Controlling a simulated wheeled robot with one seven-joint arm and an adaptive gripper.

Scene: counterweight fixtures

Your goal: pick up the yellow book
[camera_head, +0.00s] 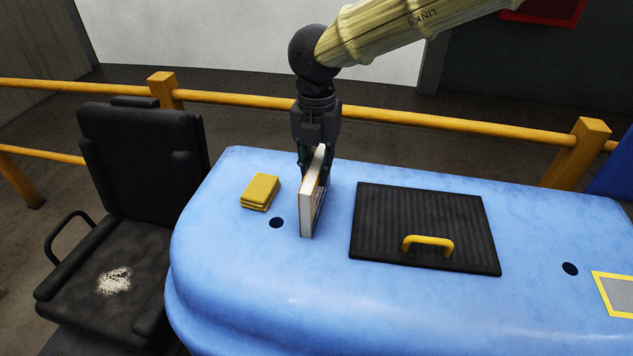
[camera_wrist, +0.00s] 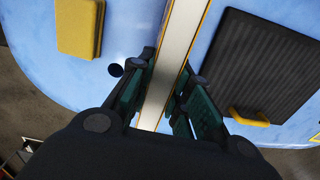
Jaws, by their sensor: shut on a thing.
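A book (camera_head: 311,195) stands upright on edge at the blue table's back left part. Its pale page block and thin yellow cover edges show between my fingers in the wrist view (camera_wrist: 179,45). My gripper (camera_head: 315,165) comes down from above and is shut on the book, one finger on each side (camera_wrist: 168,82). The book hides part of the fingers in the head view. I cannot tell whether its lower edge touches the table.
A black ribbed panel (camera_head: 385,225) with a yellow handle (camera_head: 428,243) lies to the right. A black chair (camera_head: 140,150) and yellow railing (camera_head: 400,117) stand around.

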